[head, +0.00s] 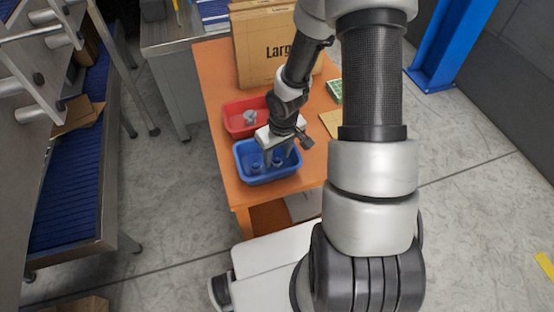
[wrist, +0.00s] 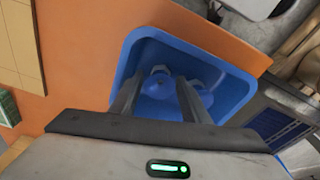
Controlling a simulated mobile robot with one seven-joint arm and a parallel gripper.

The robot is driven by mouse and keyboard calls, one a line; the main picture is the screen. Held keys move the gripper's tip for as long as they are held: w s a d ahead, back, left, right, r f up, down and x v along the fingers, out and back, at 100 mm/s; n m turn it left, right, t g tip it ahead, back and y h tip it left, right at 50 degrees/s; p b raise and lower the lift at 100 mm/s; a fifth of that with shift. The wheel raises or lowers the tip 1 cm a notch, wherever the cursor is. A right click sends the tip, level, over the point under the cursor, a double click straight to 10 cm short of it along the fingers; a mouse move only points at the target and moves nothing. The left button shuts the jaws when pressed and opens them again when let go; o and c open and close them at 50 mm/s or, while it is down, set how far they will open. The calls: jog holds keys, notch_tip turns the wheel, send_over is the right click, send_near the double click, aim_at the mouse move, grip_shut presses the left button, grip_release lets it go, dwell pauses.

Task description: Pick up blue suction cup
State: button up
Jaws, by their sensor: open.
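The blue bin (head: 240,175) sits on the orange table and holds blue suction cups. One blue suction cup (head: 255,167) shows at the left inside the bin, and another lies close by the fingers. In the wrist view, a suction cup (wrist: 160,71) stands near the far wall of the blue bin (wrist: 232,95), and one more (wrist: 205,87) is partly hidden behind the right finger. My gripper (wrist: 158,110) points down into the bin with its two fingers apart. Nothing is visibly held between them. My gripper (head: 277,160) also shows in the head view.
A red bin (head: 232,118) with a grey suction cup (head: 250,117) stands right behind the blue bin. Large cardboard boxes (head: 262,50) stand at the back of the orange table (head: 213,80). A green item (head: 334,91) lies at the right. A blue-belted conveyor (head: 65,190) is left.

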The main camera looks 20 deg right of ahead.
jog(key=c, duration=0.8)
